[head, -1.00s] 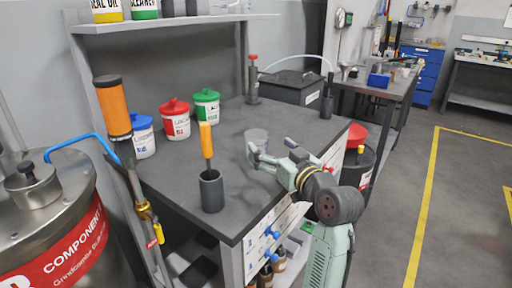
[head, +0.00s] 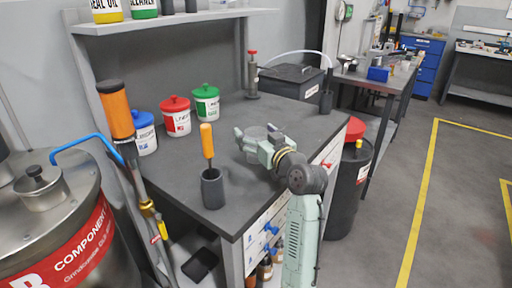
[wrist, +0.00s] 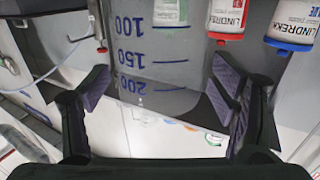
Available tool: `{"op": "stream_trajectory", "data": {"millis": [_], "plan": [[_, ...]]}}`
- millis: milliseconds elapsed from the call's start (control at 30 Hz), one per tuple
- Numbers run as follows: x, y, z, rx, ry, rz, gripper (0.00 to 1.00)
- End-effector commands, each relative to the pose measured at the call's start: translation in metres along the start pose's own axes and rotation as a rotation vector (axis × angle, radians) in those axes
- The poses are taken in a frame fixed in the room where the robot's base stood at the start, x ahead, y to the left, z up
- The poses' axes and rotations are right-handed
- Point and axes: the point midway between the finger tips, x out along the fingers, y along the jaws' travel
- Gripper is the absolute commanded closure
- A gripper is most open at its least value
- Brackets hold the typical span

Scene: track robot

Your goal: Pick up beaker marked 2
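The clear beaker (wrist: 155,60) has blue marks reading 100, 150 and 200 and fills the middle of the wrist view. In the head view the beaker (head: 257,131) stands on the grey workbench (head: 300,118), partly hidden by my gripper (head: 257,139). I cannot read a number 2 label on it. In the wrist view my gripper (wrist: 161,78) is open, with one finger on each side of the beaker. A narrow gap seems to show at the right finger; contact at the left finger is unclear.
Jars with red (head: 175,118), green (head: 206,103) and blue (head: 144,134) lids stand along the back of the bench. A dark holder with an orange-handled tool (head: 212,187) stands left of the gripper. A metal drum (head: 50,225) is at the left.

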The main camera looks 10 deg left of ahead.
Motion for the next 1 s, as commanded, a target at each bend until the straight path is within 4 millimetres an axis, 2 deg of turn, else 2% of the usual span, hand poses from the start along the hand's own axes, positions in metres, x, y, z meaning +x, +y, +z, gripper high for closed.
{"op": "stream_trajectory", "data": {"millis": [67,733,1000], "plan": [[-0.0002,0.0,0.0,0.0,0.0,0.0,0.27],[-0.0003,0.0,0.0,0.0,0.0,0.0,0.72],[-0.0003,0.0,-0.0013,0.0,0.001,0.0,0.72]]}}
